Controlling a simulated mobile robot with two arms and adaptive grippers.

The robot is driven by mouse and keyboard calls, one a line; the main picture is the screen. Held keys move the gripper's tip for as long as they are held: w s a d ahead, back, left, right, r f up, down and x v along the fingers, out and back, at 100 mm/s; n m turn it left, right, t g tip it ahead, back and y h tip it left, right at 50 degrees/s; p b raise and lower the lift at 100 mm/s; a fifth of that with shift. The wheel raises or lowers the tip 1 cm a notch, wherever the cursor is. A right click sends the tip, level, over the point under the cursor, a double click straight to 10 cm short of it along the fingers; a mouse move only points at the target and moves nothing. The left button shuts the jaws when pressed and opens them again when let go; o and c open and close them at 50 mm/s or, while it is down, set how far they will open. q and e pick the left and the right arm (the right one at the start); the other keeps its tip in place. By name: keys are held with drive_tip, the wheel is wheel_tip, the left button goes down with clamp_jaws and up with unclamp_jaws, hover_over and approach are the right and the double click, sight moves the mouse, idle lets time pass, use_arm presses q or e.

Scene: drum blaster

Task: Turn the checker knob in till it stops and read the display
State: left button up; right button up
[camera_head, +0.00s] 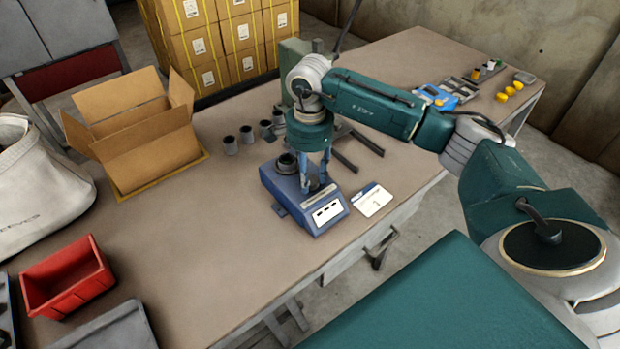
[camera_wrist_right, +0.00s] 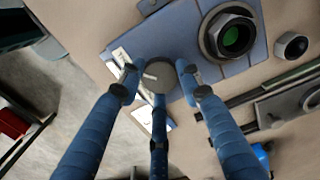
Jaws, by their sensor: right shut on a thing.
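The blue checker (camera_head: 287,203) stands on the bench, with a white display panel (camera_head: 327,212) on its front face; the readout is too small to read. A dark round socket (camera_head: 286,163) sits on its top; in the wrist view the socket (camera_wrist_right: 230,36) shows green inside. My right gripper (camera_head: 315,186) reaches down onto the checker's top beside the socket. In the wrist view its three blue fingers (camera_wrist_right: 158,78) are closed around the grey round knob (camera_wrist_right: 160,75). My left gripper is not in view.
Several dark cylinders (camera_head: 230,146) stand behind the checker. A white card (camera_head: 371,200) lies to its right, and dark bars (camera_head: 362,142) lie behind that. An open carton (camera_head: 145,150) and a red bin (camera_head: 68,279) are at left. The bench between the bin and checker is clear.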

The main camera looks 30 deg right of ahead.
sight(310, 179)
drive_tip(key=m+b, duration=0.1)
drive_tip(key=m, duration=0.4)
drive_tip(key=shift+m, duration=0.3)
drive_tip(key=m+b, duration=0.1)
drive_tip(key=m, duration=0.4)
drive_tip(key=shift+m, duration=0.3)
idle(0.6)
drive_tip(key=o, duration=1.1)
drive_tip(key=shift+o, duration=0.2)
drive_tip(key=shift+r, duration=0.2)
wheel_tip(310, 179, up, 12)
drive_tip(key=shift+f, duration=0.15)
